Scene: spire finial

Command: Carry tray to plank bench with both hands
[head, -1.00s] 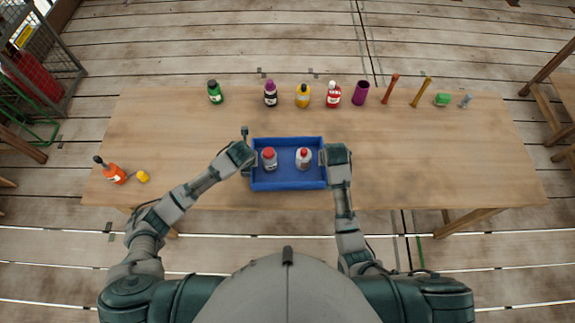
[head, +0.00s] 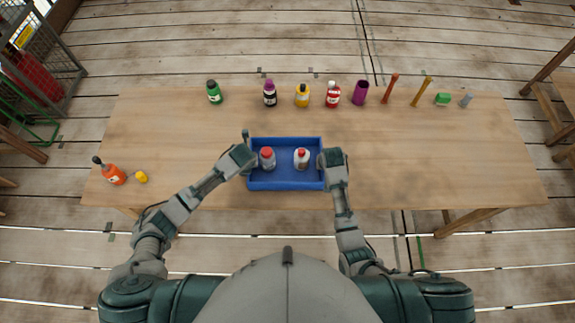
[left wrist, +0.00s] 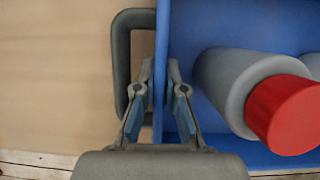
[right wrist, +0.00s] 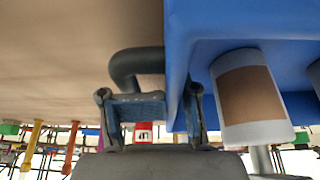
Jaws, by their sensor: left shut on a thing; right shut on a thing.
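The blue tray (head: 285,185) is at the front middle of the wooden table, with two bottles standing in it. I cannot tell whether the tray touches the table.
Several bottles and a purple cup (head: 360,92) line the table's back edge. An orange bottle (head: 113,174) and a small yellow item (head: 141,177) are at left. The table (head: 440,160) is clear at right. Plank furniture (head: 555,100) stands beyond at right.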

